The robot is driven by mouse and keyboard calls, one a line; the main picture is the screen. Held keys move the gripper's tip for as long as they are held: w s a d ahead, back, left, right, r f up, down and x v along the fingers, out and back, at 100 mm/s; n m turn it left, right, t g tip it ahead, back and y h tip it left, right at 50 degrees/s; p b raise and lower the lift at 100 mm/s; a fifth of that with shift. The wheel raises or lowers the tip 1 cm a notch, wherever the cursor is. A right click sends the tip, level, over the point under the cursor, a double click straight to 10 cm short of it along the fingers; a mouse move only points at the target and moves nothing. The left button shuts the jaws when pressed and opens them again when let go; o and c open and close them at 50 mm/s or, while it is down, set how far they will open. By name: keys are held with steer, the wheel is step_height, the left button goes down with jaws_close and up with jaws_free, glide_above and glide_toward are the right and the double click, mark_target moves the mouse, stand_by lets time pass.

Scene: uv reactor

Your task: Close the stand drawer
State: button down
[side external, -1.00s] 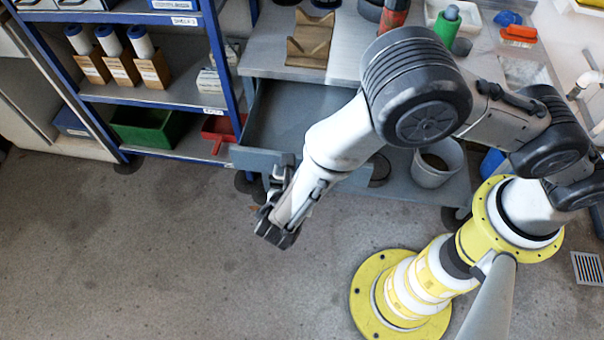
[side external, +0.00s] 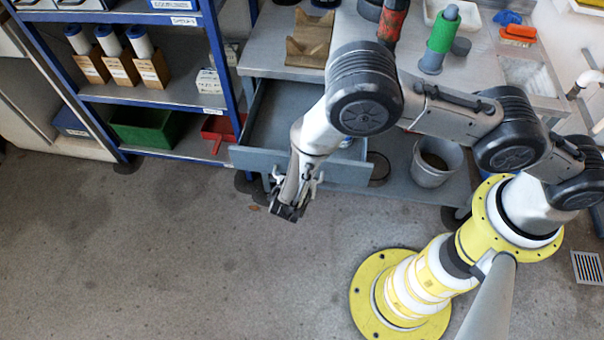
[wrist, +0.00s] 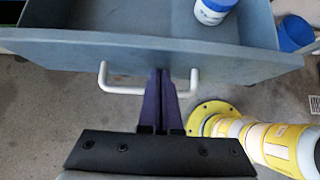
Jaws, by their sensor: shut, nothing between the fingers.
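The stand drawer (side external: 249,159) is pulled out from under the grey workbench, its inside visible from above. In the wrist view the drawer front (wrist: 160,53) spans the top of the picture, with a pale bar handle (wrist: 120,88) on it. My gripper (side external: 287,211) is in front of the drawer front, pointing down. In the wrist view the gripper fingers (wrist: 160,80) are together and empty, overlapping the middle of the handle. I cannot tell whether they touch the handle or the drawer front.
A white jar with a blue lid (wrist: 213,10) is inside the drawer. A blue shelf rack (side external: 217,60) stands left of the bench. A grey bucket (side external: 435,162) sits on the lower shelf at right. The floor (side external: 150,260) in front is clear.

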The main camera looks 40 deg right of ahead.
steer(key=w+d, duration=1.8)
steer(key=shift+w+d, duration=0.15)
steer(key=shift+d, duration=0.05)
steer(key=shift+w+d+r, duration=0.1)
steer(key=shift+w+d, duration=0.45)
